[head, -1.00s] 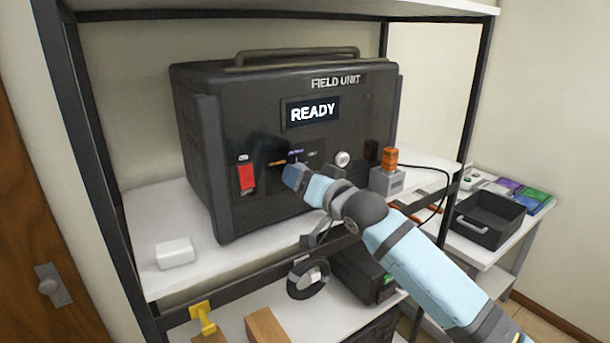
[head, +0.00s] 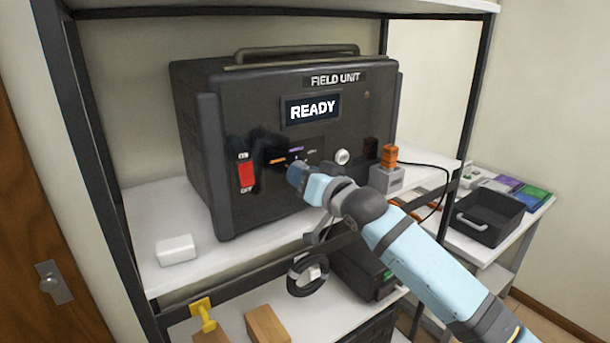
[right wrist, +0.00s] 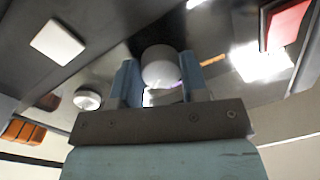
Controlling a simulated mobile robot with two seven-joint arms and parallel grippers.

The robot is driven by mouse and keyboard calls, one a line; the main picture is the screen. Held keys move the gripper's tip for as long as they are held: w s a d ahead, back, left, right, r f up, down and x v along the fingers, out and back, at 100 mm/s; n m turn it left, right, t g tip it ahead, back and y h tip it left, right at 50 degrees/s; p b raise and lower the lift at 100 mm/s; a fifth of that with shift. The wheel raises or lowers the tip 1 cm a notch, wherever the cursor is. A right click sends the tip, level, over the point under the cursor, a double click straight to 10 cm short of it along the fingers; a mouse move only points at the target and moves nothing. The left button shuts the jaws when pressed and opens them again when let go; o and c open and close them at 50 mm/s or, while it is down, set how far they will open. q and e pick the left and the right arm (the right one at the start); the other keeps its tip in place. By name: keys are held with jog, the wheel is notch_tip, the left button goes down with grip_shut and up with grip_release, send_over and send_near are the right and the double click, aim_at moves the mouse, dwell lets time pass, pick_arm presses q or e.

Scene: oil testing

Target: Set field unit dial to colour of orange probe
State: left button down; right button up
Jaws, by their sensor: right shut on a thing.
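The dark field unit (head: 270,110) stands on the shelf, its screen (head: 313,109) reading READY. On its front are an orange label (head: 278,160), a purple label (head: 296,149) and a grey label (head: 312,151). My right gripper (head: 297,177) is at the front below these labels and hides the dial in the head view. In the right wrist view its blue fingers are shut on the round grey dial (right wrist: 160,66). The dial's pointer cannot be made out. An orange ribbed piece (head: 389,156) stands in a grey block (head: 386,180); I cannot tell if it is the probe. My left gripper is out of view.
A red switch (head: 246,174) is left of the dial, and a white button (head: 342,157) is right of it. A white block (head: 175,250) lies on the shelf at left. A black tray (head: 488,222) stands on the side table. Shelf posts flank the unit.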

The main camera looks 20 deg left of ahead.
jog(key=n+p, duration=0.1)
jog(key=n, duration=0.6)
jog(key=n+h+p, duration=0.1)
jog(key=n+p, duration=0.1)
jog(key=n, duration=0.5)
jog(key=n+p, duration=0.2)
jog(key=n, duration=0.5)
jog(key=shift+w+r+n+t, duration=0.1)
jog(key=shift+r+n+t, duration=0.2)
jog(key=shift+t, duration=0.1)
dwell(0.4)
jog(key=o, duration=0.9)
jog(key=shift+f, duration=0.1)
jog(key=shift+d, duration=0.1)
